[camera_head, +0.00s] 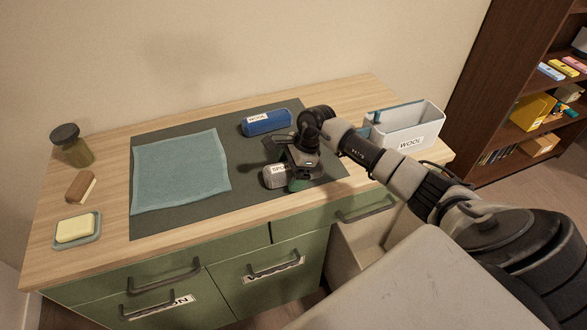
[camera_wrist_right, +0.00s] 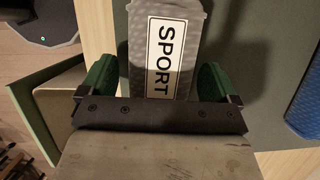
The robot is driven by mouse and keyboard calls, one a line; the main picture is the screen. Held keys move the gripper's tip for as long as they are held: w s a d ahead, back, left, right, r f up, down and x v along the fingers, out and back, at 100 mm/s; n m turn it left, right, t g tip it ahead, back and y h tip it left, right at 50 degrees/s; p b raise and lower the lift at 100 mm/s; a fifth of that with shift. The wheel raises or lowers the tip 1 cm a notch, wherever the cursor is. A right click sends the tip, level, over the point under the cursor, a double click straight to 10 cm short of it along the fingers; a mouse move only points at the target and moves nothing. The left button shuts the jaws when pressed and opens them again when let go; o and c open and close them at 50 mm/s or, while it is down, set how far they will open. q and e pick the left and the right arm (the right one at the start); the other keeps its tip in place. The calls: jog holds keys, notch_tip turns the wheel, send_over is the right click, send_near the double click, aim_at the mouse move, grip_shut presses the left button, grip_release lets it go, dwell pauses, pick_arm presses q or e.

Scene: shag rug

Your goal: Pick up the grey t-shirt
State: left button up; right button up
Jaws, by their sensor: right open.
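The grey t-shirt (camera_head: 275,178) is a folded grey bundle with a white SPORT label, lying on the dark mat (camera_head: 190,218) near the front edge of the dresser top. It also shows in the right wrist view (camera_wrist_right: 192,20), with its label between my fingers. My right gripper (camera_head: 288,172) is over the bundle, open, with one green finger on each side of it in the wrist view. I cannot tell whether the fingers touch it. The gripper hides part of the bundle in the head view. My left gripper is not in view.
A blue roll labelled WOOL (camera_head: 268,122) lies behind the bundle. A teal cloth (camera_head: 180,168) is spread on the left of the mat. A white WOOL bin (camera_head: 410,128) stands at right. A jar (camera_head: 74,148), brush (camera_head: 80,187) and soap dish (camera_head: 78,230) stand at left.

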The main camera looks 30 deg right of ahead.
jog(key=c, duration=1)
jog(key=shift+c, duration=0.4)
jog(key=shift+r, duration=0.15)
